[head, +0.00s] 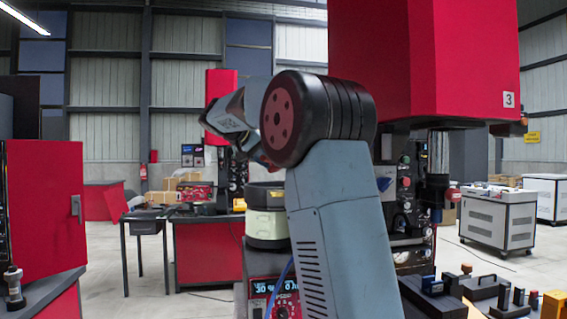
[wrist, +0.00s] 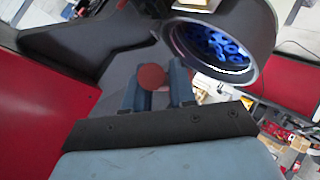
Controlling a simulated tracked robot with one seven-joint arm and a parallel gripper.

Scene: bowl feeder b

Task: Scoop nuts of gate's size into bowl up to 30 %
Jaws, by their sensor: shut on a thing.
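In the wrist view, my gripper (wrist: 153,88) has its two blue-grey fingers closed on a reddish-brown round end (wrist: 151,77), which looks like a handle; what it belongs to is unclear. A dark round vessel (wrist: 270,35) opens at the upper right, and several blue-lit, ring-shaped pieces (wrist: 215,45) that look like nuts show inside it. In the head view, a cream drum with a dark rim (head: 265,226), likely the feeder bowl, stands behind my arm and is partly hidden by it. Its inside is not visible. My gripper is hidden there, and the gate cannot be made out.
A control box with a lit display (head: 272,290) is below the drum. A large red machine (head: 420,60) rises at right, above a bench with small fixtures (head: 490,290). A red cabinet (head: 45,205) stands left. Open floor shows between the cabinet and the far tables.

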